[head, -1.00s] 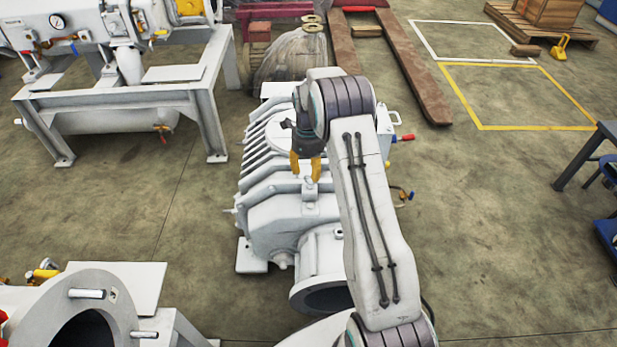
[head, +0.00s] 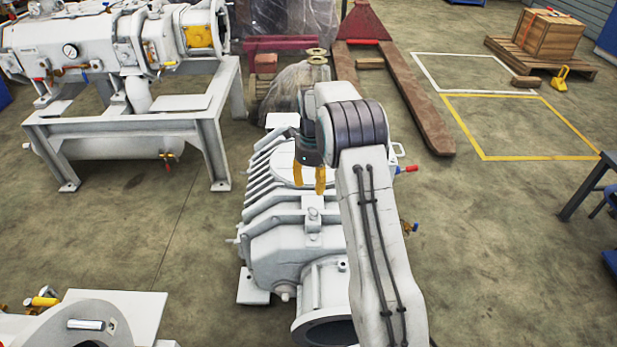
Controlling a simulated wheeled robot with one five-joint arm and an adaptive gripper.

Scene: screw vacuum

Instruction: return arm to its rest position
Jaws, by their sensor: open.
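My gripper (head: 309,178) has yellow fingers that point down, spread apart with nothing between them. It hangs from my white and grey arm, which reaches up from the bottom right of centre. The gripper shows in front of the upper part of a white ribbed pump (head: 290,230) on the floor. How high it is above the pump I cannot tell. My arm hides much of the pump's right side.
A white machine on a frame (head: 128,118) stands at the upper left. Another white flanged machine (head: 85,320) is at the lower left. A brown pallet jack (head: 415,105) and a wooden crate (head: 548,35) stand behind. Open floor (head: 500,230) lies to the right.

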